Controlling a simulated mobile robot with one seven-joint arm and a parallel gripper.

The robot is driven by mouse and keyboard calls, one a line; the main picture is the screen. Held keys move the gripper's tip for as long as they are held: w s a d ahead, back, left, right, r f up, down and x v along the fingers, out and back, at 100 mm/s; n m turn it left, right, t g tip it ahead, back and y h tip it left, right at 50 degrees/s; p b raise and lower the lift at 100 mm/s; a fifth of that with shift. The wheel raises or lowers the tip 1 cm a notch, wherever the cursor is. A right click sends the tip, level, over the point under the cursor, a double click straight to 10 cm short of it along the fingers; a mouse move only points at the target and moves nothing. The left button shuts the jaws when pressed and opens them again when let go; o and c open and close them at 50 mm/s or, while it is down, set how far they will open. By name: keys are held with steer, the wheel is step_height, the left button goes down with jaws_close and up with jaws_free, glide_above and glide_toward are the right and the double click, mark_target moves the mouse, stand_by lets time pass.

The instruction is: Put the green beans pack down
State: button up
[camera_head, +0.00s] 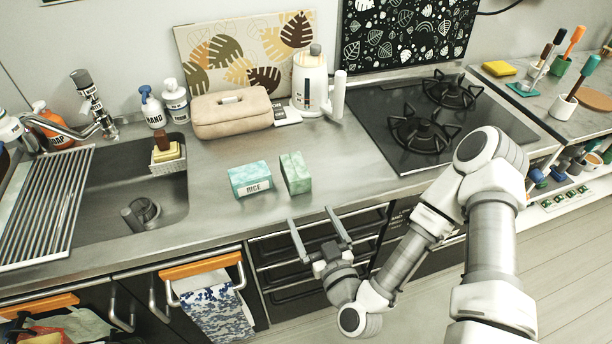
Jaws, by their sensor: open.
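A green pack (296,173) stands upright on the steel counter, just right of a pale green pack labelled RICE (250,179). No label is readable on the green pack, so I cannot tell for sure that it is the green beans pack. My gripper (313,217) is open and empty at the front edge of the counter. Its two fingers point toward the green pack and are apart from it.
A sink (178,196) with a drying rack (45,205) lies at the left. A beige case (231,112) and a white kettle (309,82) stand behind the packs. A black gas hob (425,125) is at the right. The counter between packs and hob is clear.

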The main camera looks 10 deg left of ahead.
steer(key=b, duration=0.6)
glide_toward(295, 169)
steer(key=shift+s+d+f+m+t+h, duration=0.1)
steer(key=shift+s+f+m+t+h, duration=0.15)
steer(key=shift+f, duration=0.25)
steer(key=shift+s+d+f+m+t+h, duration=0.1)
steer(key=shift+s+f+m+h, duration=0.05)
steer(key=shift+s+f, duration=0.3)
steer(key=b+x, duration=0.2)
steer(key=b, duration=0.4)
steer(key=shift+w+a+f, duration=0.1)
steer(key=shift+w+a, duration=0.05)
steer(key=b+x, duration=0.2)
steer(key=b, duration=0.3)
steer(key=shift+w, duration=0.1)
steer(key=shift+w+a+r, duration=0.25)
steer(key=shift+w+a, duration=0.3)
steer(key=shift+w, duration=0.2)
steer(key=shift+b+x, duration=0.45)
steer(key=shift+x, duration=2.6)
steer(key=shift+d, duration=0.15)
steer(key=shift+r, duration=0.1)
jaws_close()
